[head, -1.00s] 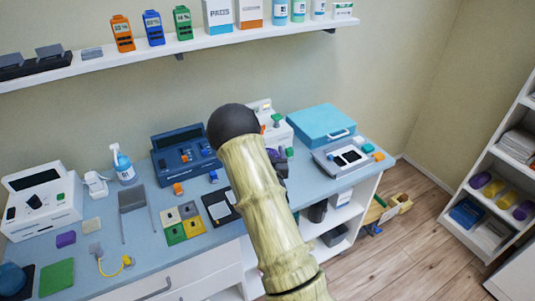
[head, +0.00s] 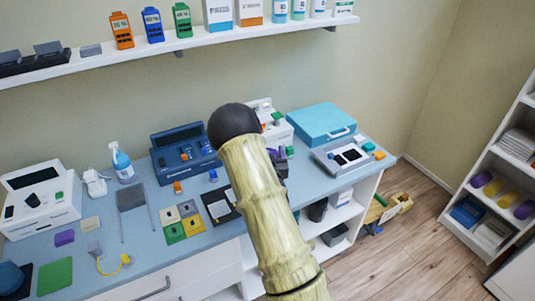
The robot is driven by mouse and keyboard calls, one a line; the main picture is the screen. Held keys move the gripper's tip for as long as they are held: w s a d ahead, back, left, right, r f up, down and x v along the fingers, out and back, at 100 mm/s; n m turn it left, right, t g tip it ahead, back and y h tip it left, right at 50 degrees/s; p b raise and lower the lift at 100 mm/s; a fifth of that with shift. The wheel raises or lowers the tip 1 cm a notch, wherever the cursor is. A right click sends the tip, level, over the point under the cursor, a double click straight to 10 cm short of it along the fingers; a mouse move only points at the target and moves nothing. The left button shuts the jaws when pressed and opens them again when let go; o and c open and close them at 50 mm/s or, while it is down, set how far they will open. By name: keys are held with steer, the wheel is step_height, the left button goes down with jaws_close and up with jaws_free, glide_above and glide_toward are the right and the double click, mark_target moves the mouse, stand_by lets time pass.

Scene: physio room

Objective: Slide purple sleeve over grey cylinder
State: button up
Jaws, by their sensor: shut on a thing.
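My gripper (head: 281,164) is a small dark shape over the right part of the counter, mostly hidden behind my arm. It is shut on a purple piece, which I take to be the purple sleeve (head: 272,154), showing just past the arm's edge. How the sleeve sits in the jaws is too small to tell. I cannot make out the grey cylinder; it may be hidden behind my arm or gripper.
A blue case (head: 321,122) and a grey device (head: 345,157) stand right of my gripper. A dark blue device (head: 183,150) stands left. A white device (head: 272,122) is behind. Coloured square blocks (head: 183,222) and a purple block (head: 64,238) lie on the blue counter (head: 150,255).

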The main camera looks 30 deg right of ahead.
steer(key=o, duration=1.6)
steer(key=shift+c, duration=0.2)
steer(key=shift+s, duration=0.1)
steer(key=shift+s+a, duration=0.15)
steer(key=shift+s, duration=0.1)
steer(key=p+v, duration=0.9)
steer(key=v, duration=0.7)
steer(key=shift+s+a, duration=0.15)
steer(key=shift+s, duration=0.15)
